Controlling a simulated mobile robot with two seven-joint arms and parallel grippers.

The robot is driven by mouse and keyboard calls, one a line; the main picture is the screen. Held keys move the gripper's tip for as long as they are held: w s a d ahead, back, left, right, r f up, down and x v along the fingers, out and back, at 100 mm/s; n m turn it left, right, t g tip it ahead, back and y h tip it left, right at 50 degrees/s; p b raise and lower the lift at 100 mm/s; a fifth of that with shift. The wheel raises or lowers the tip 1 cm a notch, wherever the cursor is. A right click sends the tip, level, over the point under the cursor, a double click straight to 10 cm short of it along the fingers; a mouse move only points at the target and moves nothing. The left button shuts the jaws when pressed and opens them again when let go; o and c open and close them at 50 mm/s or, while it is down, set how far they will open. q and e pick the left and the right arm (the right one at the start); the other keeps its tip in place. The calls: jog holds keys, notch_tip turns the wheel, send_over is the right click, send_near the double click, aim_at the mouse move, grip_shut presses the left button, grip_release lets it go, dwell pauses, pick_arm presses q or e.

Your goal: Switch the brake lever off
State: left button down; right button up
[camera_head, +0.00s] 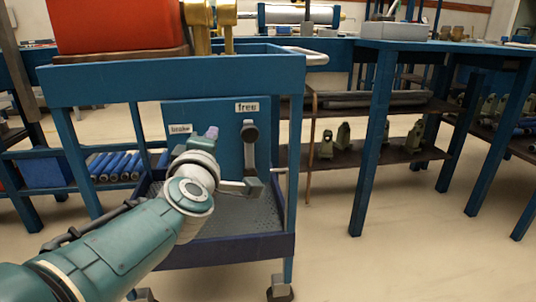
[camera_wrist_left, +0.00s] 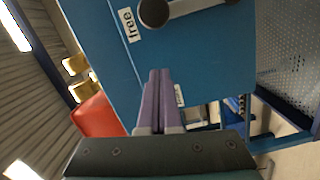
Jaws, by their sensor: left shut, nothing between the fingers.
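The brake lever has a round black knob (camera_head: 249,131) just below the "free" label (camera_head: 247,107) on the blue panel (camera_head: 228,140). A grey bar runs down from the knob in the head view. The knob (camera_wrist_left: 153,12) and part of the bar also show at the top of the left wrist view. The "brake" label (camera_head: 180,129) is at the panel's left. My left gripper (camera_head: 211,132) is in front of the panel, left of the knob and apart from it. Its purple fingers (camera_wrist_left: 155,72) are shut and empty. My right gripper is not in view.
The panel is on a blue wheeled cart (camera_head: 180,72) with a red block (camera_head: 115,25) on top. Its lower tray (camera_head: 235,210) is perforated metal. Blue rods (camera_head: 115,165) lie at left. A blue workbench (camera_head: 375,140) stands at right, with open floor before it.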

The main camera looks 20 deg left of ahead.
pick_arm(q)
jog(key=p+v, duration=0.3)
jog(key=v, duration=0.6)
jog(key=shift+d, duration=0.3)
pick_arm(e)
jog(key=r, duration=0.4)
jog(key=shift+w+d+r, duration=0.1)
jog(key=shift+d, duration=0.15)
pick_arm(q)
jog(key=shift+s, duration=0.1)
